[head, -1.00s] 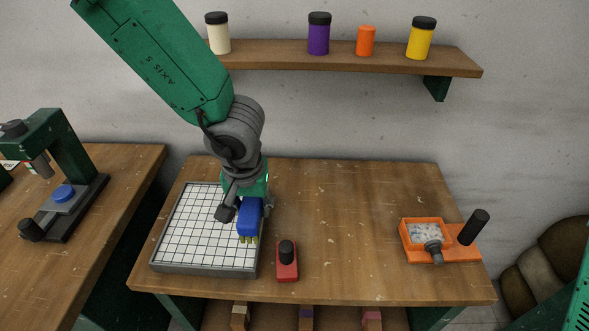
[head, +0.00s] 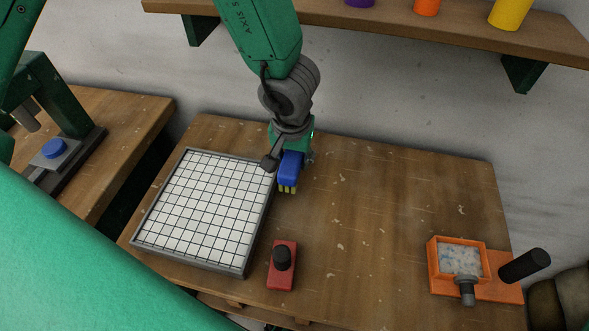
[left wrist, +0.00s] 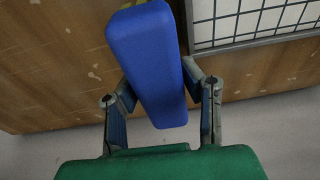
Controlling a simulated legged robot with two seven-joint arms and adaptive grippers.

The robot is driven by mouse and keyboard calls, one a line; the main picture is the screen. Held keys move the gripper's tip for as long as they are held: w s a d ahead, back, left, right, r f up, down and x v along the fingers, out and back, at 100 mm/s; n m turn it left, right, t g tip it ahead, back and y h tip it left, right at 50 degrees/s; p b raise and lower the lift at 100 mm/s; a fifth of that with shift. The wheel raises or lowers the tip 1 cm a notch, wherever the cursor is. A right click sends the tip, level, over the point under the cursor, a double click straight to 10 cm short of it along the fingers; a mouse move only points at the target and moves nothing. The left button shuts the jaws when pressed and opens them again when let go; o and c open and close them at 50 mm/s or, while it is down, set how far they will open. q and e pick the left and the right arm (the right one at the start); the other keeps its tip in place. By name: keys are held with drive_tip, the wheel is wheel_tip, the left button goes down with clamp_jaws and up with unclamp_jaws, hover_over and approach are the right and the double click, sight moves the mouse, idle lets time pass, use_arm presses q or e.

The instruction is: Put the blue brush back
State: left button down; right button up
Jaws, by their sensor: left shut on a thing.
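The blue brush (head: 291,169) has a blue block body and pale yellow bristles pointing down. My left gripper (head: 287,160) is shut on it, just right of the tile tray's far right corner. In the left wrist view the brush (left wrist: 147,60) sits between the two fingers of my left gripper (left wrist: 160,95). I cannot tell whether the bristles touch the table. My right gripper is not in view.
A grey-framed tray of white mosaic tiles (head: 245,262) lies on the wooden table (head: 370,230). A red block with a black knob (head: 282,265) stands beside its near right corner. An orange tray with a black handle (head: 431,262) is at the right. The table's middle is clear.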

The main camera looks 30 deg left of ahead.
use_arm(q)
wheel_tip(320, 180, down, 3)
drive_tip(key=shift+r+b, duration=0.1)
drive_tip(key=shift+b, duration=0.45)
drive_tip(key=shift+d, duration=0.2)
drive_tip(key=shift+f, duration=0.2)
drive_tip(key=c, duration=1.3)
unclamp_jaws()
drive_tip(key=shift+a, duration=0.1)
